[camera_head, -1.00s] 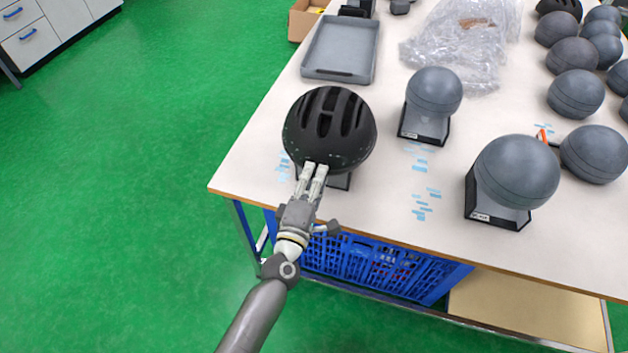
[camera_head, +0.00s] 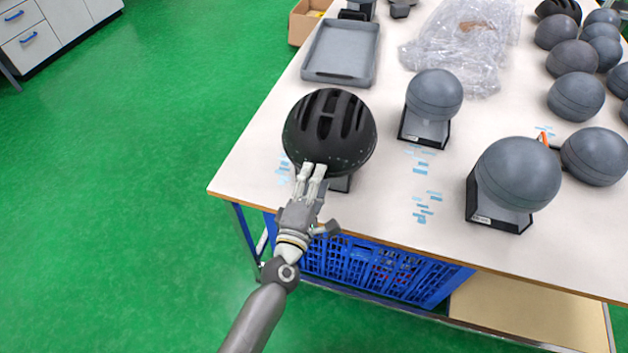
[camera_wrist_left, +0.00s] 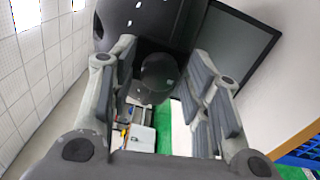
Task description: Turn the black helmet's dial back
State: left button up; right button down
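The black helmet (camera_head: 331,128) sits on a dark headform stand (camera_head: 340,183) near the table's front left corner. Its dark shell (camera_wrist_left: 150,18) fills the top of the left wrist view. My left gripper (camera_head: 313,170) is at the helmet's near lower rim. In the left wrist view, the two fingers of my left gripper (camera_wrist_left: 163,65) are apart. A round dark knob, seemingly the dial (camera_wrist_left: 160,76), shows between them, with a small gap visible beside it. In the head view the fingers hide the dial. My right gripper is not in view.
Grey headforms on stands (camera_head: 433,96) (camera_head: 516,175) stand to the right, with several more behind. A grey tray (camera_head: 342,52) and clear plastic wrap (camera_head: 460,45) lie farther back. A blue crate (camera_head: 375,268) is under the table. Bare tabletop lies left of the helmet.

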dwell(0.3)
pick_arm(q)
jog(key=v, duration=1.2)
